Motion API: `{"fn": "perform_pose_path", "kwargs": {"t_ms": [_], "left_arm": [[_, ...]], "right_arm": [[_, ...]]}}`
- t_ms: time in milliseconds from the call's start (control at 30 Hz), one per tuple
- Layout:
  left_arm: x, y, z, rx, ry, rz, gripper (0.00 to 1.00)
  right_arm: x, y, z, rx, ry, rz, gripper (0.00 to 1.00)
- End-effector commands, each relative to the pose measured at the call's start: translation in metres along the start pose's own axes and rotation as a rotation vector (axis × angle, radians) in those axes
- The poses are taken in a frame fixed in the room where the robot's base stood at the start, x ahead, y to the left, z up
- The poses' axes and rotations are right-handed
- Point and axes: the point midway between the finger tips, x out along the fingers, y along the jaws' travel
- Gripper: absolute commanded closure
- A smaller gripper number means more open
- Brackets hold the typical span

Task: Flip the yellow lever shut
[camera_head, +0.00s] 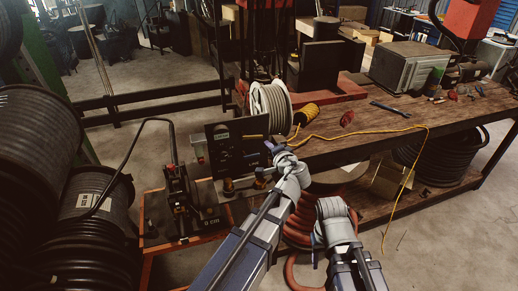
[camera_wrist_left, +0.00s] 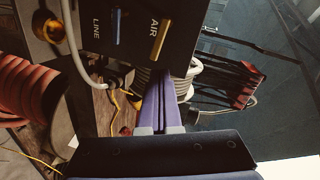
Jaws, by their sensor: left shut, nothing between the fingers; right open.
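The yellow lever (camera_wrist_left: 159,39) sits on a dark panel (camera_wrist_left: 75,60) beside the word AIR. It is a short bar, slanting slightly in the left wrist view. In the head view the lever (camera_head: 253,137) looks small, near the right edge of the dark panel (camera_head: 226,150). My left gripper (camera_head: 272,147) is just right of the panel, its fingers shut and empty. In the left wrist view its purple fingers (camera_wrist_left: 166,82) point toward the panel's edge, below the lever and seemingly apart from it. My right gripper (camera_head: 322,243) is open, lower right of the left one, its fingers partly hidden.
A blue lever (camera_wrist_left: 117,26) beside the word LINE is close to the yellow one. Brass fittings (camera_head: 228,186) are below the panel. A pale hose reel (camera_head: 270,108) stands right behind my left gripper. A wooden bench (camera_head: 350,148) with a yellow cord extends right.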

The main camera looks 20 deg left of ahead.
Motion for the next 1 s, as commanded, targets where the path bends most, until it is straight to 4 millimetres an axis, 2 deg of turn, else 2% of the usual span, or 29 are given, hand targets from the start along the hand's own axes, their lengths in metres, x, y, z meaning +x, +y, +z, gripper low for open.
{"fn": "perform_pose_path", "kwargs": {"t_ms": [33,600,800,1000], "left_arm": [[0.003,0.007,0.003,0.120,-0.004,0.002,1.00],[0.016,0.049,0.020,1.547,-0.014,0.060,1.00],[0.018,0.057,0.023,1.867,-0.004,0.077,1.00],[0.019,0.059,0.024,1.987,0.002,0.083,1.00]], "right_arm": [[0.008,-0.001,0.000,0.000,0.000,0.000,0.50],[0.046,-0.004,-0.003,0.001,0.000,0.000,0.50],[0.053,-0.005,-0.003,0.001,0.000,0.000,0.50],[0.054,-0.005,-0.003,0.001,0.000,0.000,0.50]]}}
